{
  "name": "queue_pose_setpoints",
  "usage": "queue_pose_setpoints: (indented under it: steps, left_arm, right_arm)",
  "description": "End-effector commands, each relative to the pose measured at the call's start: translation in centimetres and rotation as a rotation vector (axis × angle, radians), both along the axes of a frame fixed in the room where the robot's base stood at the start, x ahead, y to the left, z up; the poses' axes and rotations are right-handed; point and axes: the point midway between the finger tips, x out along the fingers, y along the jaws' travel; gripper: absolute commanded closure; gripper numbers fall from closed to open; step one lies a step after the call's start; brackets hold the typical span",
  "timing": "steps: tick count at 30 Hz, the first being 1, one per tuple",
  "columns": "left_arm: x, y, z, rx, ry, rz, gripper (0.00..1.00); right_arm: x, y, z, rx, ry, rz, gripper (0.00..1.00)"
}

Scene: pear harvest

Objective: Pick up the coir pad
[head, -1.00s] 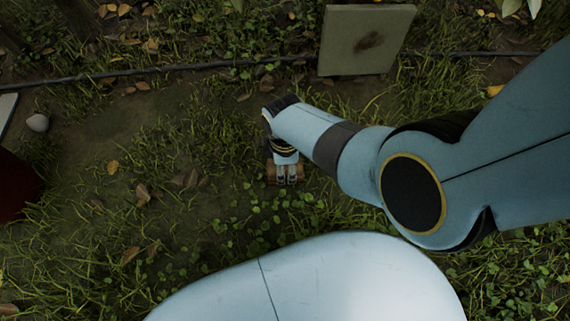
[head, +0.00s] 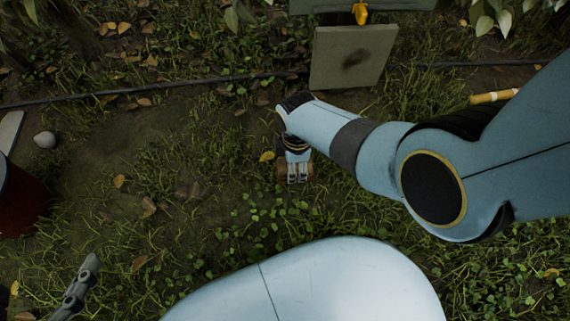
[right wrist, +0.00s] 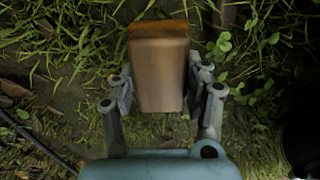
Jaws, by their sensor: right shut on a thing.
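The coir pad is a brown block with an orange-brown far end; it fills the space between the fingers in the right wrist view (right wrist: 160,75). In the head view only its edges show, beside the fingertips (head: 281,171). My right gripper (head: 297,178) is shut on it, with a finger on each side in the right wrist view (right wrist: 163,95). Whether the pad is clear of the ground I cannot tell. A grey jointed finger of my left gripper (head: 76,287) shows at the lower left of the head view; its opening cannot be judged.
A grey-green square board (head: 340,70) with a dark mark stands beyond the gripper. A dark red round container (head: 20,205) is at the left edge, near a pale stone (head: 45,140). A dark hose (head: 200,82) crosses behind. Grass and bare soil lie open at left.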

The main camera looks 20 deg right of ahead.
Motion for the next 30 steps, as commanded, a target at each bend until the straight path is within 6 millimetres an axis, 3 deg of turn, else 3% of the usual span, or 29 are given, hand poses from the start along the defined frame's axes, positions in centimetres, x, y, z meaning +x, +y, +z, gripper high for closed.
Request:
queue_pose_setpoints:
  steps: [2, 6, 15, 27, 30]
  left_arm:
    - [-2.1, 0.3, -1.3, 0.002, 0.141, 0.014, 0.0]
    - [-0.7, 0.5, -0.1, 0.006, 0.275, 0.027, 0.0]
    - [-0.8, 0.7, 2.2, 0.013, 0.515, 0.037, 0.0]
    - [-1.6, 0.7, 3.2, 0.017, 0.62, 0.039, 0.0]
    - [-1.7, 0.9, 2.9, 0.018, 0.623, 0.041, 0.0]
  right_arm:
    - [0.3, -1.3, 1.5, -0.002, -0.01, -0.001, 0.87]
    - [0.0, -3.3, 2.7, -0.002, -0.009, -0.001, 0.87]
    - [-0.7, -6.6, 4.5, -0.001, -0.006, -0.001, 0.87]
    - [-1.0, -7.9, 5.1, 0.001, -0.003, -0.001, 0.87]
    - [-0.5, -7.9, 6.1, 0.001, -0.013, -0.001, 0.87]
